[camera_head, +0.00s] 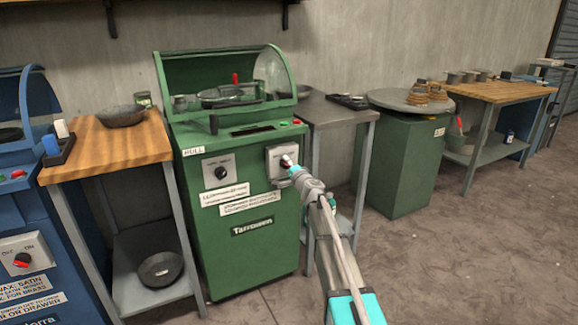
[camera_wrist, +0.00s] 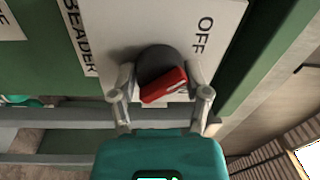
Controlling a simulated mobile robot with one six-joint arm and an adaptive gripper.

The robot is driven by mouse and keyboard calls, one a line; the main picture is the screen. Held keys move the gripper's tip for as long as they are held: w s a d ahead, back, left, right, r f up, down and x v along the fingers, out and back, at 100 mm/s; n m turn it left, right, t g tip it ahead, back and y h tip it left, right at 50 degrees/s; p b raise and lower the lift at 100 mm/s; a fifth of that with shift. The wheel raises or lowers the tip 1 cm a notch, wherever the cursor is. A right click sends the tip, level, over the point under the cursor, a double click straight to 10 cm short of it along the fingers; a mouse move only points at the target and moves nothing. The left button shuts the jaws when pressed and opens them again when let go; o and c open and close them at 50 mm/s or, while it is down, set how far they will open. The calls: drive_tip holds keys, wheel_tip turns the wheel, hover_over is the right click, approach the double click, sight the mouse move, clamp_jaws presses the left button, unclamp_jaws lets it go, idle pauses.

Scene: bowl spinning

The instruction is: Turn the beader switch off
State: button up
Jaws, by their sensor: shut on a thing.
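The beader switch is a dark round knob with a red handle (camera_wrist: 165,87) on a light grey plate (camera_wrist: 205,35) marked OFF. The word BEADER shows beside the plate in the wrist view. In the head view the plate (camera_head: 273,166) is on the upper right of the green machine's front (camera_head: 245,258). My gripper (camera_wrist: 160,92) has one finger on each side of the knob and is shut on it. It also shows in the head view (camera_head: 290,166), where it hides much of the switch. The ON mark is not readable in the wrist view.
A second dark knob (camera_head: 221,172) is on a plate to the left on the same machine. A wooden table (camera_head: 105,145) with a bowl (camera_head: 121,115) stands at left. A grey table (camera_head: 322,108) stands close at right. The floor in front is clear.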

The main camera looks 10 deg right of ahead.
drive_tip(key=shift+w+d+n, duration=0.1)
drive_tip(key=shift+n, duration=0.3)
drive_tip(key=o, duration=1)
drive_tip(key=shift+f, duration=0.1)
drive_tip(key=shift+o, duration=0.6)
